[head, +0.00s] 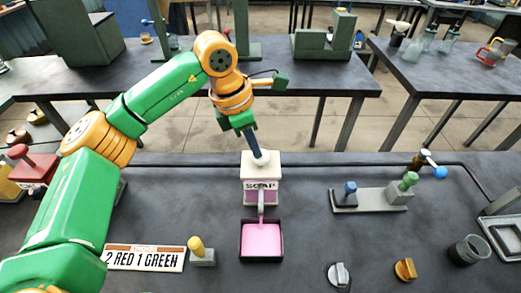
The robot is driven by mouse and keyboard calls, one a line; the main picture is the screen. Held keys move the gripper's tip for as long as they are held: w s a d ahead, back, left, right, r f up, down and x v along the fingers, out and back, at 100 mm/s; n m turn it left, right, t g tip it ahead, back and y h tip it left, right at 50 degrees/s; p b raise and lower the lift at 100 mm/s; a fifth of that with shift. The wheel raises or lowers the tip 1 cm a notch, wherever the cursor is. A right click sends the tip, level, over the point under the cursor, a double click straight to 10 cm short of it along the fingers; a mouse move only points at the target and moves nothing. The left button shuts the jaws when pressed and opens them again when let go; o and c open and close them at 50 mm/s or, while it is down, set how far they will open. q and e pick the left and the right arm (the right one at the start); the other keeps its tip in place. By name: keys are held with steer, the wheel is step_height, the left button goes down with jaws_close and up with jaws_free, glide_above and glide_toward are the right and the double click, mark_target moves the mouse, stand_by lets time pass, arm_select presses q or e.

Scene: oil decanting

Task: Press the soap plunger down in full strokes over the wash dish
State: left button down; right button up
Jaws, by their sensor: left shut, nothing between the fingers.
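The soap dispenser (262,190) stands upright on the dark bench near the middle, with a cream top, a SOAP label and a pink lower part. Its pale round plunger knob (262,158) is on top. A grey spout points toward me above the wash dish (242,256), a dark square tray with pink soap (262,239) in it. My left gripper (257,149) is shut and empty, pointing down with its fingertips at the knob, seemingly touching it. How far the plunger is down is hard to tell. My right gripper is not in view.
A sign reading "2 RED 1 GREEN" (144,258) and a yellow-knobbed block (202,254) are left of the dish. A stand with blue and green knobs (372,200), two small knobs and a dark cup (468,250) are to the right. A red-topped press (33,168) is far left.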

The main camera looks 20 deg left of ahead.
arm_select(q)
steer(key=shift+s+a+r, duration=0.25)
steer(key=shift+s+a, duration=0.15)
steer(key=shift+a, duration=0.3)
steer(key=shift+s+a+r, duration=0.25)
steer(key=shift+s+a, duration=0.15)
steer(key=shift+a, duration=0.3)
steer(key=shift+r+b, duration=0.3)
steer(key=shift+r, duration=0.15)
steer(key=v, duration=0.6)
steer(key=shift+a, duration=0.1)
